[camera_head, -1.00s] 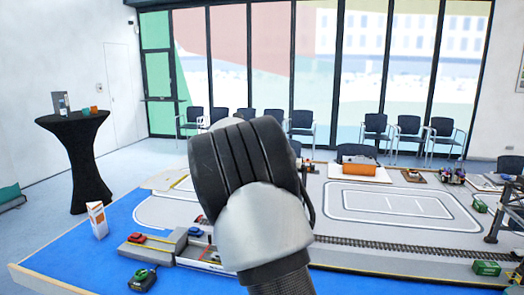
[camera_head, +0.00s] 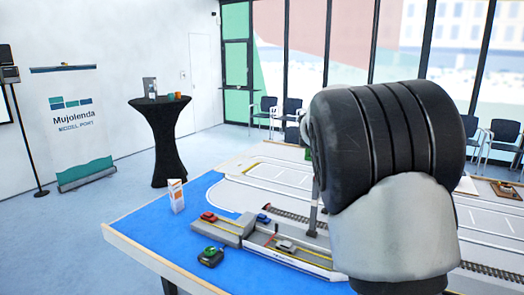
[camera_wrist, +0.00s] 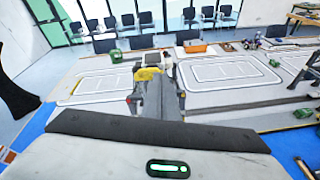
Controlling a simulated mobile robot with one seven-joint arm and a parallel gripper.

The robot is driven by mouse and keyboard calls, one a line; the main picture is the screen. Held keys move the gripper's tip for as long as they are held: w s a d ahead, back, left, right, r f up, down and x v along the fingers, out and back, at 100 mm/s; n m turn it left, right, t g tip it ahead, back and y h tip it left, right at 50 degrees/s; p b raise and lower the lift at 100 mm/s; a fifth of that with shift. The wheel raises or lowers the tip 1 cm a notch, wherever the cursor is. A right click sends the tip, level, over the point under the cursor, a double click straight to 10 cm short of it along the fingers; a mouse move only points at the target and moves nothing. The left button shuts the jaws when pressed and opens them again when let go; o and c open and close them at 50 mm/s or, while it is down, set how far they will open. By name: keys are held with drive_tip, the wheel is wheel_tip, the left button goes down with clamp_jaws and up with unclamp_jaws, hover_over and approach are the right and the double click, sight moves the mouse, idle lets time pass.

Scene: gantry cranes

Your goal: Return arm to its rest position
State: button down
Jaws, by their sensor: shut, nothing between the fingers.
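My arm rises in the right half of the head view, with a black ribbed joint cover above a pale grey link. It stands in front of the table and hides part of it. My gripper (camera_wrist: 157,92) shows in the wrist view, beyond the pale hand housing with its green light and dark strip. The grey fingers are together and hold nothing. They stand out over the model port table (camera_head: 135,238), with a yellow part showing near their tip. In the head view the gripper is mostly hidden behind my arm.
Red (camera_head: 208,217) and green (camera_head: 210,256) model vehicles stand near the table's left edge, by a small white-orange box (camera_head: 177,195). A black-draped round table (camera_head: 165,140) and a Mujolenda banner (camera_head: 77,125) stand at left. Chairs (camera_wrist: 187,37) line the windows.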

drive_tip(key=s+a+f+m+g+y, duration=0.1)
drive_tip(key=s+f+m+g+y, duration=0.1)
drive_tip(key=s+m, duration=0.8)
drive_tip(key=s+a+f+m+g+y, duration=0.15)
drive_tip(key=s+m, duration=0.35)
drive_tip(key=s, duration=0.8)
drive_tip(key=s+a+f+m+g+y, duration=0.1)
drive_tip(key=s+a+f+m, duration=0.2)
drive_tip(key=s, duration=0.4)
drive_tip(key=s+a+f+m+g+y, duration=0.1)
drive_tip(key=s+a+f+m+y, duration=0.1)
drive_tip(key=s+a, duration=0.4)
drive_tip(key=s+a+f+m+g+y, duration=0.1)
drive_tip(key=s+a+f+m+y, duration=0.1)
drive_tip(key=s+a+f+m, duration=0.3)
drive_tip(key=s+m, duration=0.1)
drive_tip(key=s, duration=0.3)
drive_tip(key=shift+w+y, duration=0.1)
drive_tip(key=shift+y, duration=0.15)
